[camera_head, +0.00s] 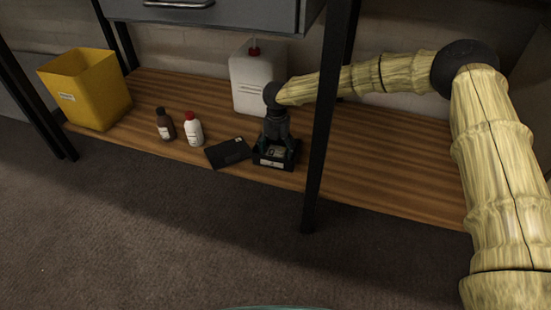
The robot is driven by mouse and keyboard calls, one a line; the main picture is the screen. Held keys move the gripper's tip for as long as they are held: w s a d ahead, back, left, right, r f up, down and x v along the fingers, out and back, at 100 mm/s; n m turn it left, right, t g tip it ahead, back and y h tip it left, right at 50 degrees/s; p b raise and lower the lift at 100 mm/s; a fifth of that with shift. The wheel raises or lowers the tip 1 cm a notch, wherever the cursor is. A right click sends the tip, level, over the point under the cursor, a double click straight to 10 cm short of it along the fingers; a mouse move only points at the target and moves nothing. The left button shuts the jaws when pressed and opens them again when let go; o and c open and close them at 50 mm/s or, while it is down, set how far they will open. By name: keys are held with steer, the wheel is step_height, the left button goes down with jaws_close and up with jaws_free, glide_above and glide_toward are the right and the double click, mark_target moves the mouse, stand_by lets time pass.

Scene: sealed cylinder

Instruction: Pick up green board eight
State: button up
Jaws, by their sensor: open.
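My gripper (276,147) points down over a small black open box (287,165) on the wooden lower shelf. Its dark greenish fingers are apart, reaching down to the box at its left and right sides. A small pale grey patch shows between the fingertips inside the box; I cannot tell what it is. No green board can be made out clearly; the inside of the box is small and partly hidden by the fingers. A pale label is on the front of the box.
A flat black case (228,153) lies just left of the box. A white bottle with red cap (194,131), a brown bottle (165,126) and a yellow bin (92,92) stand further left. A white canister (257,80) stands behind. A black post (325,120) is close right.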

steer(key=c, duration=1.1)
steer(key=shift+c, duration=0.2)
steer(key=shift+r, duration=0.15)
